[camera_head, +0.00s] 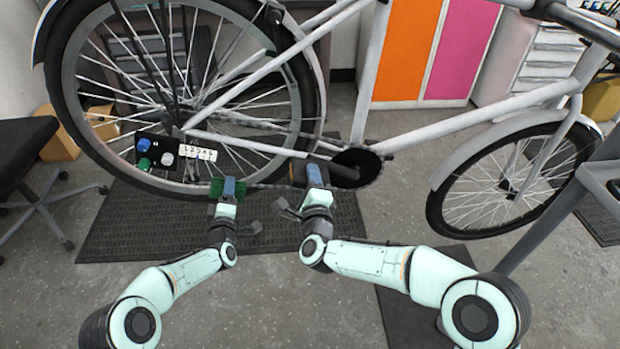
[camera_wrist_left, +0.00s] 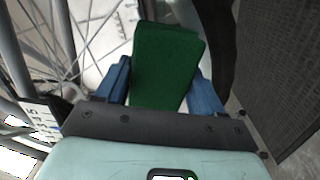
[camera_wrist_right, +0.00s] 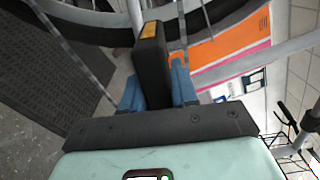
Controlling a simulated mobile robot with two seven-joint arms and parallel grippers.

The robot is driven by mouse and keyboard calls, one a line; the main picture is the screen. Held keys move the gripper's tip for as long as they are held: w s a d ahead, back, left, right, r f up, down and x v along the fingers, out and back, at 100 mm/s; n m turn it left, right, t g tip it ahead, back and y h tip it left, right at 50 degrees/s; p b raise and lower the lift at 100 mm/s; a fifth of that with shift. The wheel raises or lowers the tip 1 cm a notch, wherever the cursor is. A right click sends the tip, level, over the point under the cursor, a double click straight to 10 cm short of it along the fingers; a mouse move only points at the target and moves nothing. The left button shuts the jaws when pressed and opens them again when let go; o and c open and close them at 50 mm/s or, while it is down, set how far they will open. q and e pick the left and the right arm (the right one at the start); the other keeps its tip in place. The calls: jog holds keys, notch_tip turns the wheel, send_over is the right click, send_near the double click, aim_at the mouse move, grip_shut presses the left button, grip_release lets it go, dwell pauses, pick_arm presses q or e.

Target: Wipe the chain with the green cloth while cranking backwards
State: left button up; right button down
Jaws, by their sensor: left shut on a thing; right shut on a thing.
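A white bike (camera_head: 470,125) stands side-on. Its black chainring (camera_head: 357,168) sits at the middle, and the chain runs back from it toward the rear wheel, thin and hard to make out. My left gripper (camera_head: 228,188) is shut on the green cloth (camera_head: 214,190), low by the rear wheel at the lower chain line; I cannot tell whether the cloth touches the chain. The cloth fills the jaws in the left wrist view (camera_wrist_left: 168,65). My right gripper (camera_head: 314,174) is shut on the black pedal (camera_wrist_right: 151,65), which has an orange reflector. The pedal is left of the chainring, so the crank points rearward.
The spoked rear wheel (camera_head: 80,130) is close behind both grippers. A plate with digits (camera_head: 198,152) and coloured round parts hangs near the hub. A dark mat (camera_head: 130,225) lies below. A black stool (camera_head: 25,140) stands left, an orange and pink cabinet (camera_head: 408,50) behind.

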jog(key=shift+a, duration=0.1)
dwell(0.3)
pick_arm(q)
jog(key=s, duration=0.7)
dwell(0.4)
pick_arm(e)
jog(key=c, duration=0.8)
grip_release()
jog(key=shift+s, duration=0.1)
